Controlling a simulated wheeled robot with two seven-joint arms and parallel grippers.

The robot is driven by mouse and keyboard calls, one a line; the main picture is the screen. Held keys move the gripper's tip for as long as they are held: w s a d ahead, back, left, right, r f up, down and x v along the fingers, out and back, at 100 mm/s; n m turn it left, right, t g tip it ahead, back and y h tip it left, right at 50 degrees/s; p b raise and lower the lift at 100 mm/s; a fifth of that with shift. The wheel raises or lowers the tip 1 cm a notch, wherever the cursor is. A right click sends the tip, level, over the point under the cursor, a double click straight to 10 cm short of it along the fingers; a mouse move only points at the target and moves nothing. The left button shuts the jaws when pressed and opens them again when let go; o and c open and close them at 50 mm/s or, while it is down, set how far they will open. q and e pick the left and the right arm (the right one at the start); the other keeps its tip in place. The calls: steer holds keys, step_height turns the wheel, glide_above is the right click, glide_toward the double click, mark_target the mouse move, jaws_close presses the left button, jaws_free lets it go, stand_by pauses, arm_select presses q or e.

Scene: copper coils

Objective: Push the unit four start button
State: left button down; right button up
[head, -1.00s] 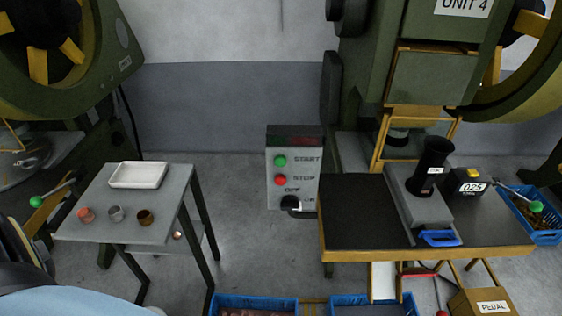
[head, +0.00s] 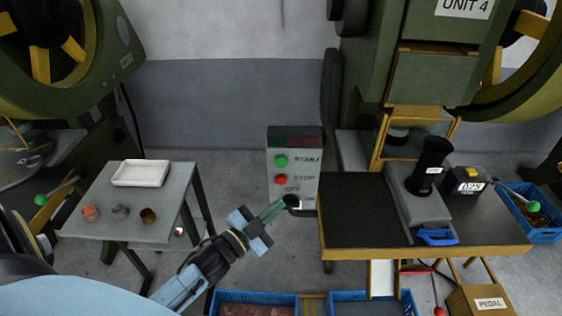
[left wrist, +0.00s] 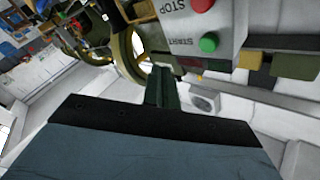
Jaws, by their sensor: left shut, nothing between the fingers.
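The unit four control box (head: 307,183) is a grey panel beside the Unit 4 press. It has a green start button (head: 281,160), a red stop button (head: 281,180) and a black off/on knob (head: 291,201). My left gripper (head: 277,208) is shut and empty, in front of the panel's lower part near the knob, below the buttons. Whether it touches the panel I cannot tell. In the left wrist view the start button (left wrist: 209,42) and stop button (left wrist: 201,5) show beyond and right of my left fingers (left wrist: 158,88). My right gripper is not in view.
The black-topped press table (head: 365,215) stands just right of the panel. A small grey table (head: 125,200) with a white tray (head: 140,173) and several small cups is at the left. Blue crates (head: 255,298) stand at the front. Floor is open between the tables.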

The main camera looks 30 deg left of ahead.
mark_target(281, 162)
arm_select(q)
step_height(281, 162, up, 3)
steer(key=shift+d+f+m+h, duration=0.1)
steer(key=shift+d+m+h, duration=0.05)
steer(key=shift+m+h, duration=0.25)
steer(key=shift+w, duration=0.15)
steer(key=w+a+b, duration=0.2)
steer(key=w+a, duration=0.2)
steer(key=w, duration=0.3)
steer(key=shift+w+a+b, duration=0.15)
steer(key=shift+a+b, duration=0.15)
steer(key=shift+w, duration=0.1)
stand_by(1.7)
steer(key=shift+w+a, duration=0.2)
steer(key=shift+w, duration=0.05)
